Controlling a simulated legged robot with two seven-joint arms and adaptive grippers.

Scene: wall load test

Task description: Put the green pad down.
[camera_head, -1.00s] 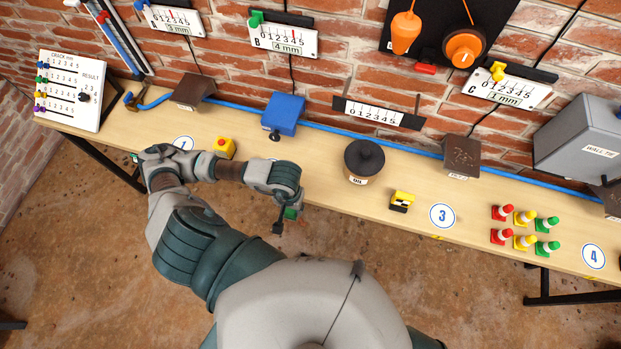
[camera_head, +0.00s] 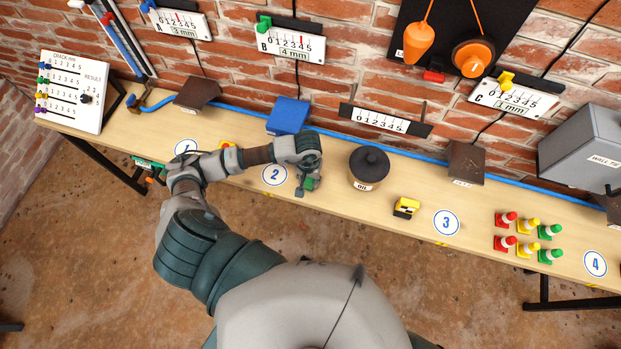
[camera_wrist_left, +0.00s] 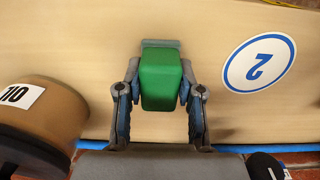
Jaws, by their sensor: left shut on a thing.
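The green pad (camera_head: 313,184) is a small block in my left gripper (camera_head: 306,184). In the left wrist view the pad (camera_wrist_left: 160,78) sits between the two fingers of the left gripper (camera_wrist_left: 160,98), which are shut on its sides. The gripper is over the light wooden bench (camera_head: 345,203), between the round "2" marker (camera_head: 274,175) and the brown oil pot (camera_head: 368,172). I cannot tell whether the pad touches the bench top. My right gripper is not in view.
A blue sloped block (camera_head: 288,115) stands behind the gripper near the wall. A yellow and black block (camera_head: 406,207) lies right of the pot, left of the "3" marker (camera_head: 446,222). Small red, yellow and green cones stand further right. Bare bench surrounds the "2" marker.

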